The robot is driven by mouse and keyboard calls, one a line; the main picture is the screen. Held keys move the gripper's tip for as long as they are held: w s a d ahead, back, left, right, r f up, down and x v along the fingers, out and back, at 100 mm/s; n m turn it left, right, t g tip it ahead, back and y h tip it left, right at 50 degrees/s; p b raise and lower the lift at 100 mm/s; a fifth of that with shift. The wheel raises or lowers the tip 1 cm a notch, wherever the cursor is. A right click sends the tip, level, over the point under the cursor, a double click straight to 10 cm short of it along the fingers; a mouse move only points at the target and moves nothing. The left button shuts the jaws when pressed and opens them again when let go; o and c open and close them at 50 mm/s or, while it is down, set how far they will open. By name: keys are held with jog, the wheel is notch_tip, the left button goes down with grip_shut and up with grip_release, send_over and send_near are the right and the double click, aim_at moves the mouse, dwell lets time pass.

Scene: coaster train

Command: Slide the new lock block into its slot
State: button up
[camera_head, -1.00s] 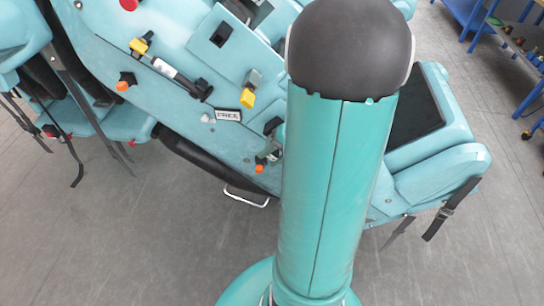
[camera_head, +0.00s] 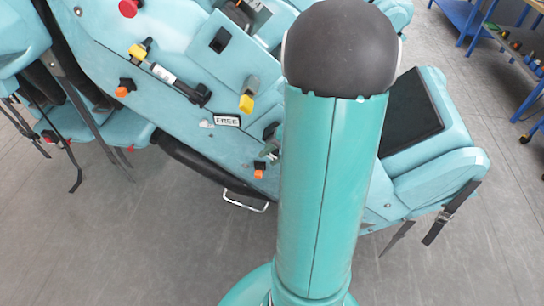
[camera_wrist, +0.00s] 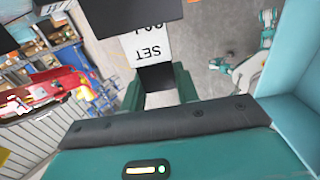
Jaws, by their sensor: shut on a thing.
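My gripper (camera_wrist: 160,85) shows in the wrist view, with its two green fingers shut on the lock block (camera_wrist: 157,77). The block is black at the end between the fingers. Further out it has a white face with upside-down lettering that seems to read "SET". A dark part (camera_wrist: 125,15) lies across the top of that view, at the block's far end; I cannot tell whether they touch. In the head view my arm hides the gripper and block. A teal train panel there has a dark square opening (camera_head: 220,40); I cannot tell whether it is the block's slot.
The teal panel carries a "FREE" label (camera_head: 227,120), a red knob (camera_head: 128,8), a yellow-tipped lever (camera_head: 247,102) and orange-tipped parts (camera_head: 122,92). Straps hang from the seats. A blue workbench (camera_head: 515,55) stands at the upper right. The grey floor in front is open.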

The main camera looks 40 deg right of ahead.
jog(key=shift+w+d, duration=0.6)
jog(key=shift+d, duration=0.15)
jog(key=o, duration=1.2)
jog(key=v, duration=1.3)
jog(key=shift+s+d+r, duration=0.15)
jog(key=shift+d+r, duration=0.1)
jog(key=shift+r, duration=0.1)
